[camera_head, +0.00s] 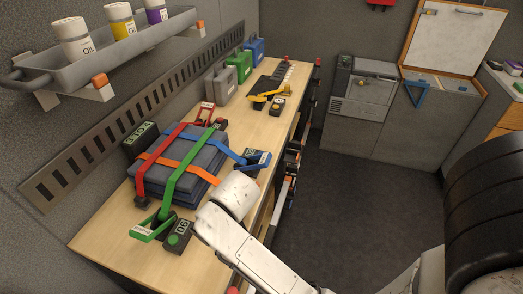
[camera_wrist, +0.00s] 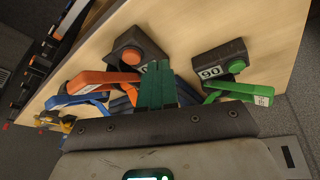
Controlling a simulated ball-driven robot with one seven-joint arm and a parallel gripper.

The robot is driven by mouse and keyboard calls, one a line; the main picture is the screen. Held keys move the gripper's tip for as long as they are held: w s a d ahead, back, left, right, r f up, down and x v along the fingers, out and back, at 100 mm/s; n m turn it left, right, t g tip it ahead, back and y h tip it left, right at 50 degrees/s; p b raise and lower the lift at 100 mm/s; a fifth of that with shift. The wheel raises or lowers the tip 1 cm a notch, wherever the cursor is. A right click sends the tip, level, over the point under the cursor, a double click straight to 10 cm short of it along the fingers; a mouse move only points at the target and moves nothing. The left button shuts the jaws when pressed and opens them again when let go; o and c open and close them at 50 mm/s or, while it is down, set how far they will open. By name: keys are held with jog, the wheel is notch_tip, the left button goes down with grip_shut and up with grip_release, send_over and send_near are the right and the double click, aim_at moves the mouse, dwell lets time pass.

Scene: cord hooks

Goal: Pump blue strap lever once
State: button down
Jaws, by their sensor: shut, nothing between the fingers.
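The blue strap lever (camera_head: 256,158) sits at the right edge of the strapped grey case (camera_head: 205,140) in the head view, with a white label on its base. In the wrist view, the blue lever (camera_wrist: 75,100) shows at left, beside the orange lever (camera_wrist: 100,80). My gripper (camera_wrist: 160,68) is shut and empty, its dark green fingers pointing over the bench between the orange lever and the green lever (camera_wrist: 238,90). It appears apart from the blue lever. In the head view my white arm hides the gripper.
The green lever (camera_head: 152,228) and its box marked 06 (camera_head: 178,238) stand at the near end of the bench. A shelf with bottles (camera_head: 110,45) hangs on the wall.

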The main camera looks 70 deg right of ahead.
jog(key=w+d+r+m+g+h, duration=0.1)
jog(key=w+d+r+m, duration=0.15)
jog(key=d, duration=0.45)
jog(key=w+d+r+m+g+h, duration=0.1)
jog(key=w+d+r+m+g, duration=0.1)
jog(key=d+r+m, duration=0.3)
notch_tip(320, 180, up, 6)
jog(key=m+g, duration=0.2)
jog(key=m, duration=0.4)
send_over(264, 158)
jog(key=w+a, duration=0.4)
jog(key=shift+n+y, duration=0.25)
jog(key=shift+y, duration=0.15)
jog(key=x, duration=0.4)
jog(key=s+p+x, duration=0.1)
jog(key=x, duration=0.7)
jog(key=shift+s+a+f+p, duration=0.2)
jog(key=shift+s+a+p, duration=0.05)
jog(key=shift+a+p, duration=0.1)
jog(key=shift+s+f, duration=0.25)
jog(key=shift+f, duration=0.35)
